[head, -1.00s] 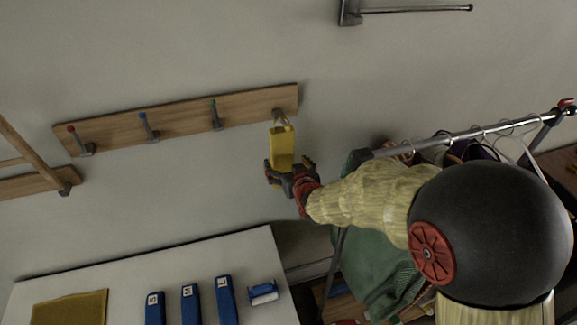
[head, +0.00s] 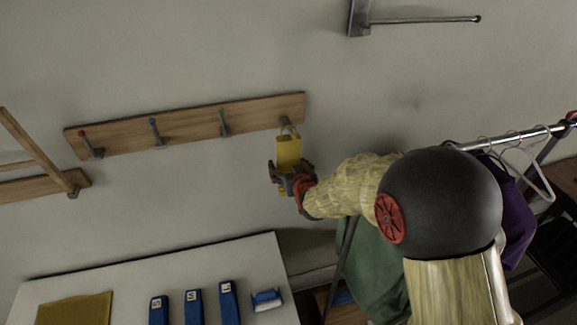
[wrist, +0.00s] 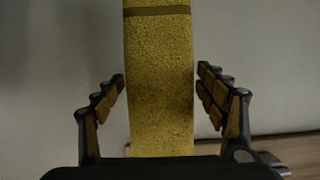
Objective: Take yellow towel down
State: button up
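The yellow towel (head: 288,150) hangs by a loop from the rightmost hook (head: 285,122) of a wooden wall rack (head: 190,124). In the wrist view the towel (wrist: 160,75) hangs straight down, with a darker band near its top. My gripper (head: 289,170) is at the towel's lower part. In the wrist view my gripper (wrist: 162,90) is open, with one finger on each side of the towel and a gap to each. The towel's lower end is partly hidden behind the gripper in the head view.
The other hooks, red, blue and green tipped, are empty. Below is a white table (head: 240,260) with several blue items (head: 193,308) and a yellow folded cloth (head: 75,310). To the right a clothes rail (head: 500,138) holds hangers and garments close to my arm.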

aim_at(290, 160)
jog(key=c, duration=1)
jog(key=shift+c, duration=0.5)
jog(key=shift+r, duration=0.15)
jog(key=shift+w+r+p, duration=0.1)
jog(key=shift+r+p, duration=0.4)
jog(key=shift+r, duration=1)
jog(key=shift+s+d+f+b, duration=0.1)
jog(key=shift+s+d+b, duration=0.1)
jog(key=shift+s, duration=0.6)
jog(key=shift+s+d+f+b, duration=0.1)
jog(key=shift+s+d+b, duration=0.1)
jog(key=shift+s, duration=0.6)
jog(key=shift+s+d+f+b, duration=0.1)
jog(key=shift+s+b, duration=0.1)
jog(key=shift+s, duration=0.6)
jog(key=shift+s+d+r+b, duration=0.1)
jog(key=shift+s+d+b, duration=0.05)
jog(key=shift+s, duration=0.7)
jog(key=shift+s+d+f+b, duration=0.1)
jog(key=shift+s+d+b, duration=0.1)
jog(key=shift+s, duration=0.7)
jog(key=shift+s+d+r+b, duration=0.1)
jog(key=shift+s+d, duration=0.05)
jog(key=shift+s, duration=0.7)
